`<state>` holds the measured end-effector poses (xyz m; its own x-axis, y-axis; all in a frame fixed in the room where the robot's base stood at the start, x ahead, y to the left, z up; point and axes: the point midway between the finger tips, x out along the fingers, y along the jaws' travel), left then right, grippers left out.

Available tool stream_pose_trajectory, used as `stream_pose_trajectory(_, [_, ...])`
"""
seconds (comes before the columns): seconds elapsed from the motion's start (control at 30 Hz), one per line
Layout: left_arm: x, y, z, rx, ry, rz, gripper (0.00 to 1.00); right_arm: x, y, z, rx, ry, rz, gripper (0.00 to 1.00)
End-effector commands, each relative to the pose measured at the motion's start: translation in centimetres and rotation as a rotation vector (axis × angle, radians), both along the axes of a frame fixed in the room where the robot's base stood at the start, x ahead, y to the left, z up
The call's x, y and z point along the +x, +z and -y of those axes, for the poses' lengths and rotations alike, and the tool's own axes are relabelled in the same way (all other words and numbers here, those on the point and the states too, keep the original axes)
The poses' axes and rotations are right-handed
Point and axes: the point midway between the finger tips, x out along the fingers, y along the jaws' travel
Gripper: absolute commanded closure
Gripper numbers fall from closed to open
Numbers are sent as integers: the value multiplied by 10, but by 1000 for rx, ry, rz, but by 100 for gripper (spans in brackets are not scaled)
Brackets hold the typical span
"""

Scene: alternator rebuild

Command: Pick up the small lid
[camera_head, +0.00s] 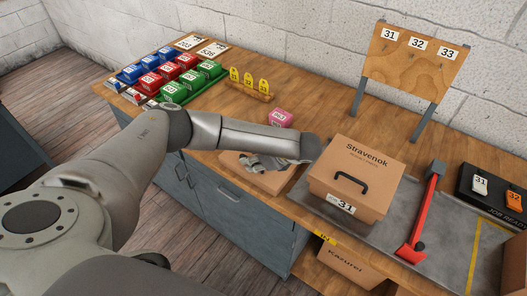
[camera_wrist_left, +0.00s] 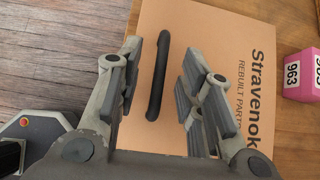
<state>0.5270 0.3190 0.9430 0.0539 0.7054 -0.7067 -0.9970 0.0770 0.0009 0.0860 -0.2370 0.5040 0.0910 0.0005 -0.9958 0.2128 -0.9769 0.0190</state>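The small lid (camera_wrist_left: 210,35) is tan cardboard printed "Stravenok", with a black bar handle (camera_wrist_left: 159,75), in the left wrist view. In the head view, its cardboard (camera_head: 272,183) shows partly from under my left gripper (camera_head: 272,162), which hides the handle. In the left wrist view, my left gripper (camera_wrist_left: 163,88) is open, its two fingers apart on either side of the handle. I cannot tell the height of the fingertips above the lid. My right gripper is not in view.
A larger Stravenok box (camera_head: 342,205) with a handled lid stands on a grey mat (camera_head: 440,240) to the right. A pink block (camera_head: 280,117) sits behind the small lid. A red-handled tool (camera_head: 420,215) and a black tray (camera_head: 492,207) lie further right. Coloured bins (camera_head: 184,93) stand at the back left.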

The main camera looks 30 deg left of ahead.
Motion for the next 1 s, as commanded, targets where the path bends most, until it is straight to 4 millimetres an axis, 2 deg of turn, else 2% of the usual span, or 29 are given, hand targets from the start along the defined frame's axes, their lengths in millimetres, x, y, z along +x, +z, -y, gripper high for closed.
stream_pose_trajectory(0.3, [1, -5, -4, -1, -1, 1, 65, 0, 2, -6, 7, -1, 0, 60])
stream_pose_trajectory(0.5, [1, -5, -4, -1, -1, 1, 91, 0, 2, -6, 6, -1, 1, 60])
stream_pose_trajectory(0.6, [1, -5, -4, -1, -1, 1, 100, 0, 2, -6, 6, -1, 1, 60])
stream_pose_trajectory(1.0, [1, 0, -4, -1, -1, 3, 100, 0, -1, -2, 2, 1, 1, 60])
